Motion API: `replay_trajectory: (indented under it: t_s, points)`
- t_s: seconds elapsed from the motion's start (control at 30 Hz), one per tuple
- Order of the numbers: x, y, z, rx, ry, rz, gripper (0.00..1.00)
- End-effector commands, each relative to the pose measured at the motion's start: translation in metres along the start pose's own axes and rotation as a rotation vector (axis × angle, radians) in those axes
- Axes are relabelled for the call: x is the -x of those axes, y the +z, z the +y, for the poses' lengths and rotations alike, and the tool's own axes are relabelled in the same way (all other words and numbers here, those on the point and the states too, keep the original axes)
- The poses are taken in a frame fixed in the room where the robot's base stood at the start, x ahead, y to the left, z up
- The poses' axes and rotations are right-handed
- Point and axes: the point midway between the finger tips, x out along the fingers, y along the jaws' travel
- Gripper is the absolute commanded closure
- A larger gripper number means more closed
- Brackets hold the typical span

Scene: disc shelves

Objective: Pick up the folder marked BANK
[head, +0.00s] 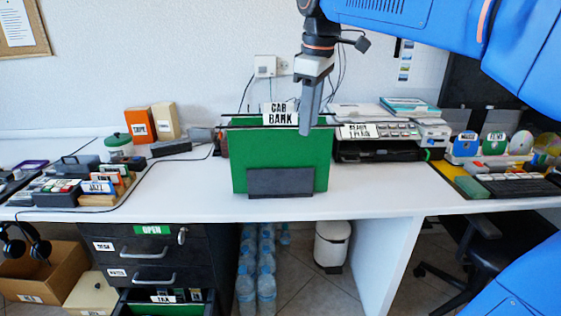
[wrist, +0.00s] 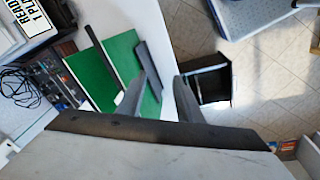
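A green folder (head: 281,155) stands upright on the white desk with a dark bar along its top edge. Its white tab (head: 280,114) reads CAB BANK. A dark holder (head: 280,183) stands at its front base. My gripper (head: 310,118) is at the folder's top edge, just right of the tab, pointing down. I cannot tell whether a finger touches the folder.
A dark drawer unit (head: 150,250) stands below, its lowest drawer pulled out with a TAX label. Card boxes (head: 80,190) are at left.

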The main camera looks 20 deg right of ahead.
Motion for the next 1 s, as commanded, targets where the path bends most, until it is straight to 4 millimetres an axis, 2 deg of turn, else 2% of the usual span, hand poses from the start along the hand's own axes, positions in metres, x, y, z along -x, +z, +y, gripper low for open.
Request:
replay_trajectory:
  t_s: [0.1,0.3,0.43,0.6,0.77,1.0]
  points:
    - [0.02,-0.03,0.021,0.115,-0.028,-0.024,0.67]
    - [0.047,-0.073,0.047,0.31,-0.079,-0.06,0.67]
    - [0.058,-0.092,0.058,0.404,-0.106,-0.074,0.67]
    - [0.064,-0.104,0.064,0.468,-0.125,-0.082,0.67]
    - [0.055,-0.104,0.063,0.479,-0.13,-0.085,0.67]
    - [0.013,-0.099,0.059,0.477,-0.13,-0.085,0.67]
